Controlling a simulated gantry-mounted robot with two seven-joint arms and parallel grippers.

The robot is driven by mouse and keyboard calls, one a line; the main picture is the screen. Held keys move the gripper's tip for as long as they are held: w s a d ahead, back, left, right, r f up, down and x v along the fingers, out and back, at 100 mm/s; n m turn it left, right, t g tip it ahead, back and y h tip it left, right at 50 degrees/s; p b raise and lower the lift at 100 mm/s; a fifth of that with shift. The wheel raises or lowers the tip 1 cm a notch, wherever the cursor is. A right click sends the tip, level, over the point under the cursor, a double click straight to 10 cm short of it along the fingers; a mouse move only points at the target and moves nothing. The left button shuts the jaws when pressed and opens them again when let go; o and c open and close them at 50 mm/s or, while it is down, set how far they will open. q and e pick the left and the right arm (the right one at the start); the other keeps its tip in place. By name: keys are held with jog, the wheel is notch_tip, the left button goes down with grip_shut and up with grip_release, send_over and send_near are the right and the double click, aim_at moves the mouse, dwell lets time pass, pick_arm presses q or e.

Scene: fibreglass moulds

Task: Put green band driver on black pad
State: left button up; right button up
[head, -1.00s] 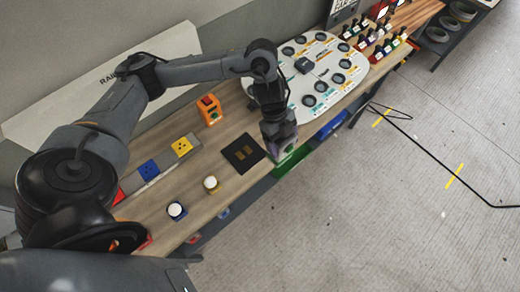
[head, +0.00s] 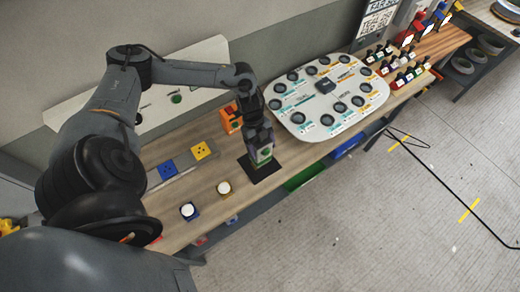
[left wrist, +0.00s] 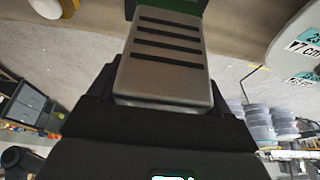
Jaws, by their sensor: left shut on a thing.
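My left gripper (head: 260,148) reaches down over the black pad (head: 267,177) near the front edge of the bench. It is shut on the green band driver, whose green part (head: 265,153) shows at the fingertips. In the left wrist view, green (left wrist: 172,4) shows at the top edge beyond a grey ridged finger. Most of the driver is hidden by the gripper. The gripper and driver cover part of the pad, and I cannot tell whether the driver touches it. My right gripper is not in view.
A white board with round holes (head: 322,90) lies to the right. An orange block (head: 230,118) stands behind the gripper. Blue (head: 168,168) and yellow (head: 201,150) sockets and two white-topped knobs (head: 224,188) are to the left. Several small bottles stand farther right.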

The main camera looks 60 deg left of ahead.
pick_arm(q)
jog(key=shift+s+a+f, duration=0.1)
jog(key=shift+a+f, duration=0.1)
jog(key=shift+a, duration=0.15)
notch_tip(320, 180, down, 4)
jog(key=shift+d+r+p, duration=0.1)
jog(key=shift+r+p, duration=0.15)
jog(key=shift+p, duration=0.2)
jog(key=shift+f, duration=0.25)
jog(key=o, duration=1.4)
jog(key=shift+f, duration=0.15)
jog(key=shift+c, duration=0.2)
jog(key=b+v, duration=0.2)
jog(key=v, duration=1)
